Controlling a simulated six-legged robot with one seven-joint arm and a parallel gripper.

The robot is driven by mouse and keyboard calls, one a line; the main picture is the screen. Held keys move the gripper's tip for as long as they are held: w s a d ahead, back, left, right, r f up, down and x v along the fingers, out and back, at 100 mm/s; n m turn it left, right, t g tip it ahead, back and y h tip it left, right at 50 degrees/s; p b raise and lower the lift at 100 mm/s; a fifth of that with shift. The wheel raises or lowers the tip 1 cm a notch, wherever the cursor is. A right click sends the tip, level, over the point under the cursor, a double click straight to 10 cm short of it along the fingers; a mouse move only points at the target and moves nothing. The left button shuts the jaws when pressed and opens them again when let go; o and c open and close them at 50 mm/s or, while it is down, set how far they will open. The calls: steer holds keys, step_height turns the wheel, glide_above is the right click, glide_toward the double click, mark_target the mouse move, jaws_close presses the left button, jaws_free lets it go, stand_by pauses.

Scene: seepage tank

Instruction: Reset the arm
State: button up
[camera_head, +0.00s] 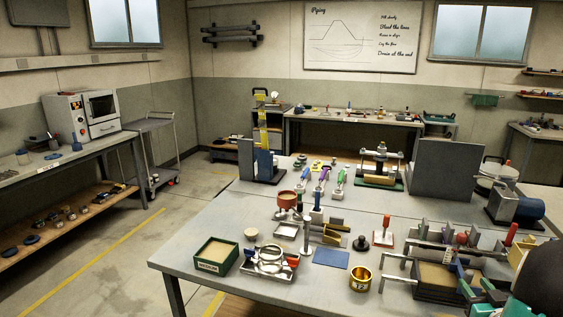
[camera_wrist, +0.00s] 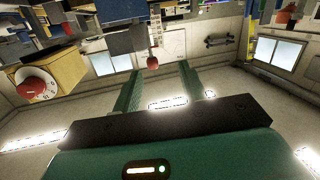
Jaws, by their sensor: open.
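My gripper (camera_wrist: 160,68) shows in the wrist view with its two green fingers apart and nothing between them. The wrist view is upside down, with the ceiling lights low in the picture and the bench things along the top. In the head view, dark and green parts at the lower right corner look like my arm and gripper, over the right front of the grey workbench (camera_head: 190,258). They hide part of the bench there. I cannot tell from the head view how far they are from the things below.
A tank with sand (camera_head: 436,275) and metal rods stands close by my arm. A gold cup (camera_head: 360,279), a blue mat (camera_head: 331,258), a metal tray (camera_head: 268,265) and a green sand box (camera_head: 215,256) lie left of it. A yellow box with a red dial (camera_wrist: 38,87) shows in the wrist view.

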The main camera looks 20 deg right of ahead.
steer(key=w+a+r+g, duration=0.2)
steer(key=w+a+r, duration=0.25)
steer(key=a, duration=0.55)
steer(key=w+a+r+g, duration=0.35)
steer(key=a+r, duration=0.25)
steer(key=a, duration=0.4)
steer(key=s+a+n+g+y, duration=0.1)
steer(key=s+a+y, duration=0.1)
steer(key=s+a, duration=0.3)
steer(key=s+a+n+g+y, duration=0.1)
steer(key=s+a, duration=0.4)
steer(key=a, duration=0.8)
steer(key=s+a+n+g+y, duration=0.1)
steer(key=s+a+g+y, duration=0.1)
steer(key=a, duration=0.8)
steer(key=s+y, duration=0.1)
steer(key=s, duration=0.1)
steer(key=shift+s+f+n+y, duration=0.25)
steer(key=shift+s+n+y, duration=0.05)
steer(key=shift+s, duration=0.1)
steer(key=shift+d+g, duration=0.1)
steer(key=shift+g, duration=0.15)
steer(key=shift+c, duration=0.4)
steer(key=shift+c, duration=0.2)
steer(key=shift+d, duration=0.15)
